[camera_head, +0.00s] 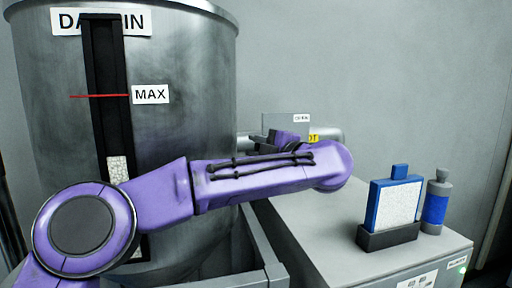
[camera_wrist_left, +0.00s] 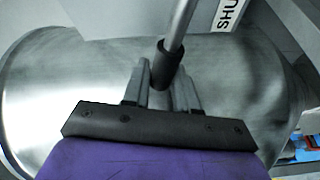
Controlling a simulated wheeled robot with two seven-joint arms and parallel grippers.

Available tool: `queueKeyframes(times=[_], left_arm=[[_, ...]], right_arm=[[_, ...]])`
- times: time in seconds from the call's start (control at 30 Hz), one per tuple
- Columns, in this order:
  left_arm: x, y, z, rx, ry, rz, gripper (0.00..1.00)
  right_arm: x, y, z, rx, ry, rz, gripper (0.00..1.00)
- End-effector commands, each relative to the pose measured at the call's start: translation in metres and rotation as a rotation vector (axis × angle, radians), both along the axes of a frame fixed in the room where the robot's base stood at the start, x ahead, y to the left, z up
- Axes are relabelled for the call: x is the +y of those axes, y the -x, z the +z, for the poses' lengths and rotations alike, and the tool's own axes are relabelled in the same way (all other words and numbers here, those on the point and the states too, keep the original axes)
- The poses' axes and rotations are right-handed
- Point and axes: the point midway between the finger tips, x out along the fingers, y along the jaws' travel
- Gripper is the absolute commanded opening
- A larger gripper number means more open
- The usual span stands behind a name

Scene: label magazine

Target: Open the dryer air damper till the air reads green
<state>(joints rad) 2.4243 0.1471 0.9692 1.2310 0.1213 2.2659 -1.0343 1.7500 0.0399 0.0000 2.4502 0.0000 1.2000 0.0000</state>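In the left wrist view a metal lever with a dark grip (camera_wrist_left: 166,62) runs down from the top; it looks like the damper handle. My left gripper (camera_wrist_left: 163,86) has a finger on each side of this grip, with no clear gap, so it appears shut on it. A sign (camera_wrist_left: 229,14) reading "SHU", cut off by the frame, is beside the lever. In the head view my left gripper (camera_head: 290,140) is mostly hidden behind my purple wrist, and the lever is hidden too. No clear air reading shows. My right gripper is not in view.
A large metal bin (camera_head: 190,75) with a level window and a red MAX line stands at left. A grey panel (camera_head: 285,121) and yellow label (camera_head: 313,138) are behind my wrist. A blue-framed cartridge (camera_head: 396,203) and a blue-banded bottle (camera_head: 436,208) stand on the grey cabinet (camera_head: 325,235).

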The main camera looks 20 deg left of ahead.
Motion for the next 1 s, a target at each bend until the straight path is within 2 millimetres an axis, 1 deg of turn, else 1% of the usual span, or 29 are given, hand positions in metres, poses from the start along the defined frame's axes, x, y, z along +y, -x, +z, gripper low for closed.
queueKeyframes(times=[0.13, 0.3, 0.37, 0.47, 0.67, 0.7, 0.73, 0.77, 1.0], left_arm=[[0.0, -0.001, 0.002, 0.004, -0.008, 0.0, 0.0], [-0.005, -0.003, 0.023, 0.091, -0.141, 0.0, 0.0], [-0.006, -0.004, 0.026, 0.121, -0.183, 0.0, 0.0], [-0.006, -0.005, 0.025, 0.143, -0.21, 0.001, 0.0], [-0.006, -0.006, 0.024, 0.142, -0.209, 0.002, 0.0], [-0.006, -0.006, 0.024, 0.141, -0.208, 0.002, 0.33], [-0.007, -0.006, 0.023, 0.141, -0.208, 0.002, 0.43], [-0.007, -0.006, 0.023, 0.141, -0.208, 0.002, 0.48], [-0.007, -0.006, 0.024, 0.141, -0.206, 0.001, 0.48]], right_arm=[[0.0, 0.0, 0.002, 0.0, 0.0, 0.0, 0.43], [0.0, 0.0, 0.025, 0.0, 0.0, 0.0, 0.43], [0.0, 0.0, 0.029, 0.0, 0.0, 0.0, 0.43], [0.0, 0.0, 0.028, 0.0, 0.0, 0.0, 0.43], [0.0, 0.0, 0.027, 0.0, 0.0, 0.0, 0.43], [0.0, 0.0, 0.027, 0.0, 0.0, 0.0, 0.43], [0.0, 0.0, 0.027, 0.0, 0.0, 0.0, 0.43], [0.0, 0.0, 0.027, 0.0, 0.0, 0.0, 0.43], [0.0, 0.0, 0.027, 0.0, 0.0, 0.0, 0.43]])
